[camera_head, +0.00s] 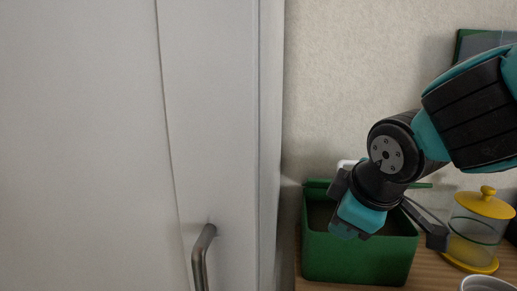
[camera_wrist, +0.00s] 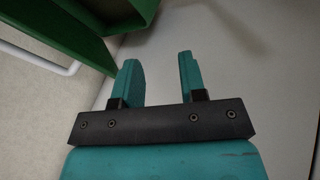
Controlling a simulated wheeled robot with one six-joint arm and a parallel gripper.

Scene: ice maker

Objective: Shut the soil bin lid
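The green soil bin (camera_head: 358,259) stands on a wooden surface at the lower right of the head view. Its top is open and a dark interior shows. A thin green strip behind its opening looks like the raised lid (camera_head: 318,184), mostly hidden by my arm. A white handle (camera_head: 346,163) shows behind it. In the wrist view, a green panel, likely the lid (camera_wrist: 50,40), is at upper left with the white handle bar (camera_wrist: 40,58). My gripper (camera_wrist: 157,68) is open and empty, with the green parts beyond and left of its fingers. In the head view it hangs over the bin (camera_head: 357,213).
A tall white door (camera_head: 90,150) with a metal handle (camera_head: 201,258) fills the left. A yellow-lidded clear jar (camera_head: 476,230) stands right of the bin on the wooden surface (camera_head: 433,277). A pale cup (camera_head: 487,284) is at the lower right edge. A plain wall is behind.

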